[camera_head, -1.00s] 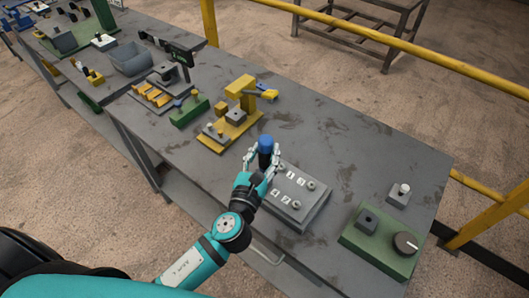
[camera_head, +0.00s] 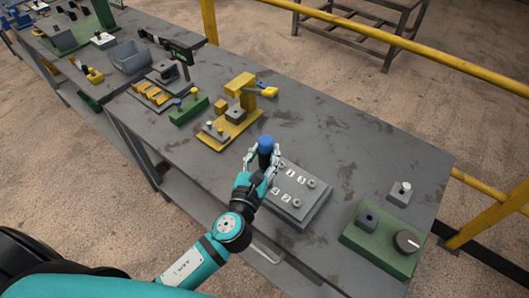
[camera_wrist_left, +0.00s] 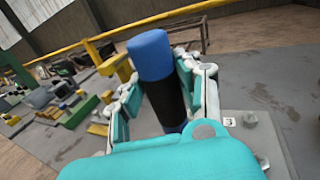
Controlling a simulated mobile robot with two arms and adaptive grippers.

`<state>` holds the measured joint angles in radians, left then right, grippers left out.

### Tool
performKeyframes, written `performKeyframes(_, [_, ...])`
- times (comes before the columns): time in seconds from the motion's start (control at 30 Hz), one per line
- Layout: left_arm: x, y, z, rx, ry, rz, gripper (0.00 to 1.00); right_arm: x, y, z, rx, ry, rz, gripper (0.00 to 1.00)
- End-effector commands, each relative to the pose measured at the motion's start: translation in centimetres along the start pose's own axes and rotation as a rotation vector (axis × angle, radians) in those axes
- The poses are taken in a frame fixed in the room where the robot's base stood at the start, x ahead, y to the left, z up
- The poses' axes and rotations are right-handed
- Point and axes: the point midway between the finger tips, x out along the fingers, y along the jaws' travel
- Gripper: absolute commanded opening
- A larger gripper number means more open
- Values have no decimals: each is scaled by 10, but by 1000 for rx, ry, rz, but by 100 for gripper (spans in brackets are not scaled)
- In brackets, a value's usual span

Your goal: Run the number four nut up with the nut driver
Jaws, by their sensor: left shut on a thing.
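My left gripper (camera_head: 262,165) is shut on the nut driver (camera_head: 265,147), a black upright tool with a blue cap. The nut driver also shows in the left wrist view (camera_wrist_left: 155,65), standing between the fingers. It is held over the far left part of a grey nut plate (camera_head: 303,209). Nuts on studs with white number labels (camera_head: 290,173) show on the plate's right and near side. The driver's lower end and the stud under it are hidden by my gripper. My right gripper is not in view.
A green block with a black knob (camera_head: 405,241) and a small grey block (camera_head: 399,194) stand to the right. A yellow fixture (camera_head: 232,126) stands behind left, with a green block (camera_head: 189,110) beyond. The bench middle behind the plate is clear. A yellow railing (camera_head: 400,48) runs behind.

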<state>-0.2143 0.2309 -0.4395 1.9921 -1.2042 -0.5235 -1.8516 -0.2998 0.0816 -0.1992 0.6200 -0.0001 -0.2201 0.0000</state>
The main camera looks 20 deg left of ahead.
Motion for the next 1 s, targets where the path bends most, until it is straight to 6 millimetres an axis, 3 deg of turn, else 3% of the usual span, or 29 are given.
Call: performKeyframes(1.0, [0, 0, -5, 0, 4, -1, 0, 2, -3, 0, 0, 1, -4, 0])
